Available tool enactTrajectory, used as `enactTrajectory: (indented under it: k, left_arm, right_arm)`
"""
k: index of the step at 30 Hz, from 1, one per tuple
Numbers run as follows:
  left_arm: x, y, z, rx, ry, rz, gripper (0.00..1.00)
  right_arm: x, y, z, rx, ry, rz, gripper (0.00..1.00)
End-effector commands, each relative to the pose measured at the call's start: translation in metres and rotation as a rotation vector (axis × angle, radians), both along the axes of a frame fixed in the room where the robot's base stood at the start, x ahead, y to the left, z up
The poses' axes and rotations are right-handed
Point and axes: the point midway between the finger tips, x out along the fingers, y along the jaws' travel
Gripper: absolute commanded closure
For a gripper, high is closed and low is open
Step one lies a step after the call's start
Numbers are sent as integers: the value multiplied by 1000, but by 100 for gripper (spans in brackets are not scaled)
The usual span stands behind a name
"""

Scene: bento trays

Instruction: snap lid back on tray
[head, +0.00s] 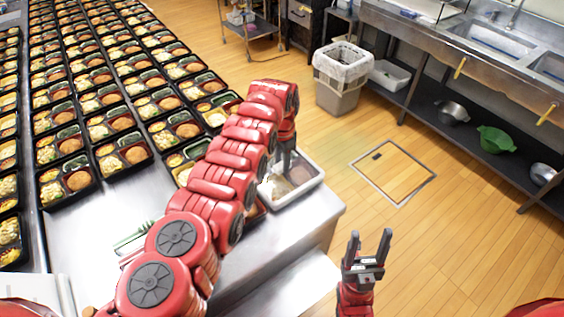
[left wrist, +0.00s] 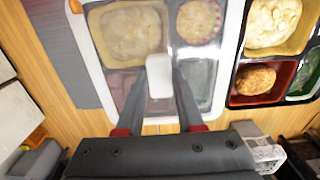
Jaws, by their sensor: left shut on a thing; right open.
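A white-rimmed tray (head: 312,186) with food showing inside sits at the right corner of the metal counter. In the left wrist view a clear lid with a white rim (left wrist: 236,32) shows several food compartments through it. My left gripper (head: 287,158) reaches down over the tray, its fingertips partly hidden. In the left wrist view its fingers (left wrist: 160,82) are shut on the lid's small white handle (left wrist: 159,74). I cannot tell whether the lid's rim touches the tray all around. My right gripper (head: 369,250) is open and empty, off the counter over the floor.
Rows of filled black bento trays (head: 95,163) cover the counter's left and back; one also shows beside the lid (left wrist: 229,101). A green item (head: 131,243) lies near the front. Bare counter (head: 265,238) lies in front of the white tray. A lined bin (head: 342,75) stands beyond.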

Motion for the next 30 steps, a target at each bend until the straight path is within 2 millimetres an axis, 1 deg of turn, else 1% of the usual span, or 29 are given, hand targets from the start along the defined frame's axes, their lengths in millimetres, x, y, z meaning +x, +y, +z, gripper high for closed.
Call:
enactTrajectory:
  k: [4,5,6,10,11,17,21,22,30]
  left_arm:
    - [0,0,0,0,0,0,100]
    - [0,0,0,0,0,0,62]
    - [0,0,0,0,0,0,55]
    - [0,0,0,0,0,0,32]
    - [0,0,0,0,0,0,29]
    - [0,0,0,0,0,0,29]
    - [0,0,0,0,0,0,4]
    - [0,0,0,0,0,0,0]
    - [0,0,1,0,0,0,0]
  right_arm:
    - [0,0,0,0,0,0,42]
    - [0,0,0,0,0,0,42]
    - [0,0,0,0,0,0,42]
    - [0,0,0,0,0,0,42]
    - [0,0,0,0,0,0,42]
    - [0,0,0,0,0,0,42]
    - [0,0,0,0,0,0,42]
    - [0,0,0,0,0,0,42]
    - [0,0,1,0,0,0,42]
